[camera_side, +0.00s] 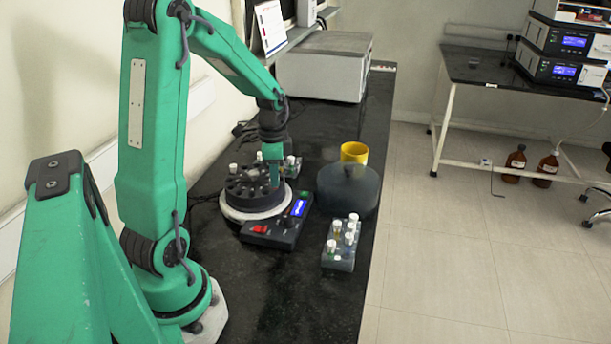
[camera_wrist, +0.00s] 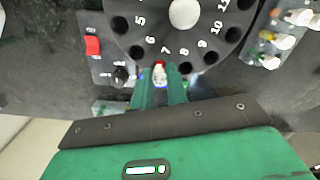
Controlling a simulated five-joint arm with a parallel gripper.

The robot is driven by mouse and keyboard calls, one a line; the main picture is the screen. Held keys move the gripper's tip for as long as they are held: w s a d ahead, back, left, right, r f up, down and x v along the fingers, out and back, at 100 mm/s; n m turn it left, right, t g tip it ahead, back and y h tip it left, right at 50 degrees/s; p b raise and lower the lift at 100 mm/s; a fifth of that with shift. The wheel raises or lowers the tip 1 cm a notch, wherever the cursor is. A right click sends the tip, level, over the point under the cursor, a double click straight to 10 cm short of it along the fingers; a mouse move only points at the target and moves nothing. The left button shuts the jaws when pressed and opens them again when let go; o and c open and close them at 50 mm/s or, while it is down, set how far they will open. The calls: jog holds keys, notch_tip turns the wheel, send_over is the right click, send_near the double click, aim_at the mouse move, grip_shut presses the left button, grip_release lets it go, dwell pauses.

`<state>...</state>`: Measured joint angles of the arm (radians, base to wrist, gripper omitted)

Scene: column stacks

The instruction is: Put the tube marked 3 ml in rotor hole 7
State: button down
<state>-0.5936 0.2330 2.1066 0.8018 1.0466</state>
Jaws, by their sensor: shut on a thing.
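The dark rotor (camera_side: 252,198) sits on a round white base and also shows in the wrist view (camera_wrist: 208,25), with white numbers beside its holes. My gripper (camera_wrist: 160,84) is at the rotor's rim, and in the side view (camera_side: 275,176) it points down there. It is shut on a tube (camera_wrist: 159,76) with a pale top and some red by it. The tube is by the number 7 and covers that hole. I cannot tell how deep it sits, and its volume mark is not readable. The holes by 6 (camera_wrist: 137,53) and 8 (camera_wrist: 185,68) look empty.
A rack (camera_side: 338,262) with several white-capped tubes stands front right; another rack (camera_side: 291,170) is behind the rotor. A control panel (camera_side: 284,230) with a red switch adjoins the rotor. A dark round lid (camera_side: 348,190) and yellow cup (camera_side: 354,151) stand right. The front bench is clear.

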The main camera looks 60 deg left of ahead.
jog(key=shift+f, duration=0.2)
jog(key=c, duration=1)
grip_release()
jog(key=shift+r, duration=0.2)
jog(key=shift+r, duration=2.8)
